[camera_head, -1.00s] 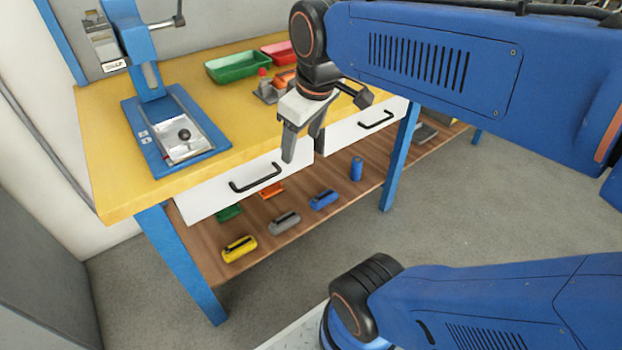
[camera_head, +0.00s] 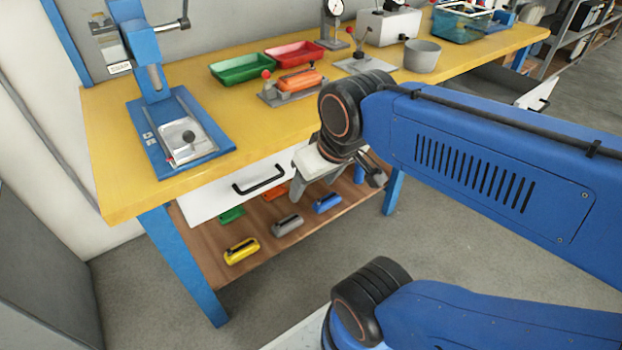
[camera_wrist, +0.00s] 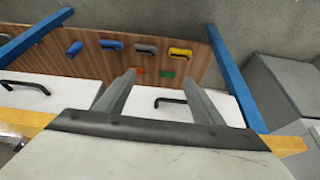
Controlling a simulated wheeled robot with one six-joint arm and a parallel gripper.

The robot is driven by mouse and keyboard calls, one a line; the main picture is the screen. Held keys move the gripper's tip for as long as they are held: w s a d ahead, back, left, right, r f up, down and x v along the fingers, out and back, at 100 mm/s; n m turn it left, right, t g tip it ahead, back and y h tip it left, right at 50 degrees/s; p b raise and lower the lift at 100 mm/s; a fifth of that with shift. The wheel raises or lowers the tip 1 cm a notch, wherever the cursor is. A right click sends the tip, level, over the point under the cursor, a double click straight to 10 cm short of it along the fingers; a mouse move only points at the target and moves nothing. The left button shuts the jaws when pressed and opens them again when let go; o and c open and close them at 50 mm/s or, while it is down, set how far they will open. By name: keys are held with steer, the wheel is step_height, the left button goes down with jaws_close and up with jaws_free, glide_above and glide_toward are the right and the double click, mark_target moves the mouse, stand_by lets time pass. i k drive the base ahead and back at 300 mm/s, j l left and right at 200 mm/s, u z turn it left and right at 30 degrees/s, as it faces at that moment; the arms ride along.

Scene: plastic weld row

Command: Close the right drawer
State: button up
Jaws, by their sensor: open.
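The right drawer (camera_head: 535,92) is white with a black handle. It juts out in front of the bench near its far right end in the head view, apart from my gripper, and my arm hides part of the space below it. My gripper (camera_head: 316,186) is open and empty, pointing down in front of the bench near the left drawer (camera_head: 215,199). The left drawer looks shut, with a black handle. In the wrist view, the open fingers (camera_wrist: 158,97) show with two drawer handles, one between them and one to the left.
The yellow bench top (camera_head: 110,130) carries a blue press (camera_head: 150,60), green (camera_head: 240,67) and red (camera_head: 293,54) trays, an orange part (camera_head: 300,80) on a fixture and a grey pot (camera_head: 422,56). Several coloured parts lie on the wooden lower shelf (camera_head: 225,268). Blue legs (camera_head: 393,190) stand at the front.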

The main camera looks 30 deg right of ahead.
mark_target(490, 80)
steer(key=l+z, duration=0.15)
steer(key=z, duration=0.3)
steer(key=k+l+z, duration=0.1)
steer(key=z, duration=0.4)
steer(key=l+z, duration=0.25)
steer(key=z, duration=0.2)
steer(key=l+z, duration=0.2)
steer(key=z, duration=0.3)
steer(key=i+l, duration=0.1)
